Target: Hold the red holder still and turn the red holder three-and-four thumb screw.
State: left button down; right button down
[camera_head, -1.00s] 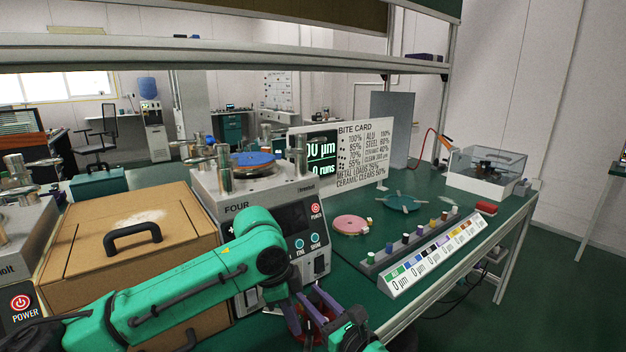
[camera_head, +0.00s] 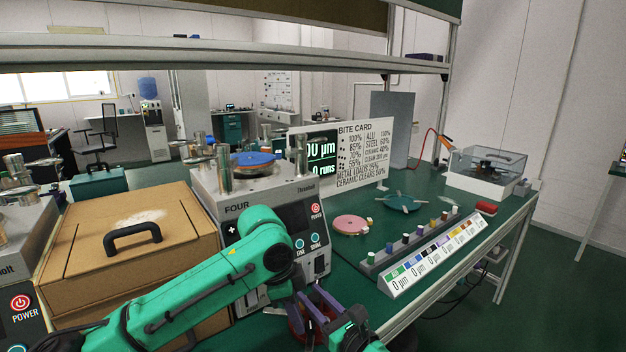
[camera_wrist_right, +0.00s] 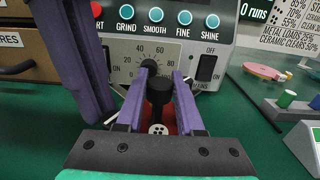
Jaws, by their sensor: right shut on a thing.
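The red holder (camera_wrist_right: 172,127) is low between my grippers. Only small red parts of it show in the right wrist view, and it is mostly hidden in the head view. A black upright thumb screw (camera_wrist_right: 159,92) stands over it. My right gripper (camera_wrist_right: 164,84) is shut on this screw, with one purple finger on each side. It also shows in the head view (camera_head: 318,305). My left gripper (camera_head: 299,323) is low beside the right one, at the holder. Its purple finger fills the left of the right wrist view. Its fingertips and their grip are hidden.
The machine marked FOUR (camera_head: 315,268) stands just behind the grippers, its panel close to them. A cardboard box (camera_head: 75,245) is at left. A pink disc (camera_head: 350,224) and a rack of coloured pots (camera_head: 375,263) are at right. Green bench shows between.

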pick_arm(q)
jog(key=shift+r, duration=0.1)
dwell(0.3)
jog(key=shift+a, duration=0.3)
jog(key=shift+d+v, duration=0.7)
jog(key=shift+v, duration=2.25)
jog(key=f, duration=0.5)
jog(key=shift+s+f, duration=0.3)
jog(key=shift+f, duration=0.1)
jog(key=shift+w+d, duration=0.25)
jog(key=shift+d, duration=0.4)
